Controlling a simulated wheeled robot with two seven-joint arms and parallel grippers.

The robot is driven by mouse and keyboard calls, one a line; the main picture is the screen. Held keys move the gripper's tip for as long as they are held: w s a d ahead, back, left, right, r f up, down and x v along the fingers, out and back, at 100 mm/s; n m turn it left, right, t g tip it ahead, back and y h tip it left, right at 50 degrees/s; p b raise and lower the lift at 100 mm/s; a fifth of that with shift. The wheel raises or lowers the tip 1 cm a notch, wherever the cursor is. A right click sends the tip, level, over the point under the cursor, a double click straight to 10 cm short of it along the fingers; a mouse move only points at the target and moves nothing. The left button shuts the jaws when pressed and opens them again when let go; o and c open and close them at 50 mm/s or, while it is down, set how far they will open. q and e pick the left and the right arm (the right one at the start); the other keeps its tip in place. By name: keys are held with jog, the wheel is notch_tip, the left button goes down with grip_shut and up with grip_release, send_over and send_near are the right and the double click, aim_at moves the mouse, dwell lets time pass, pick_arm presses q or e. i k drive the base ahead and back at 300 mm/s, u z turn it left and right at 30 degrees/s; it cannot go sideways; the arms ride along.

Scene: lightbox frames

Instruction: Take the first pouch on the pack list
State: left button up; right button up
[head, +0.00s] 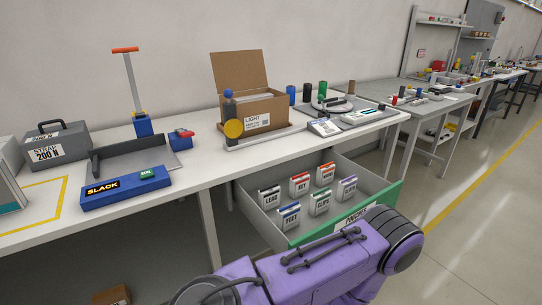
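A drawer (386,200) with a green front stands open under the bench. Several small labelled pouches stand in it in two rows. The back row has a black-topped pouch reading LEGS (269,199), a red-topped one (299,187) that seems to read KEY, and an orange-topped one (324,176). The front row has a blue-topped pouch reading FEET (289,218), a green-topped one (320,204) that seems to read CLIPS, and a purple-topped one (347,190). I cannot make out a pack list. Neither gripper shows; a purple arm link of mine crosses below the drawer.
On the white bench (205,160) stand an open carton marked LIGHT (262,118), a grey STRAP 200 N case (55,147), a blue SLACK unit (125,190) and a tilted display (325,127). A small brown box (112,295) is on the floor.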

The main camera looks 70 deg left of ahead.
aim_at(299, 185)
jog(key=z, duration=0.05)
jog(key=k, duration=0.15)
jog(key=u, duration=1.2)
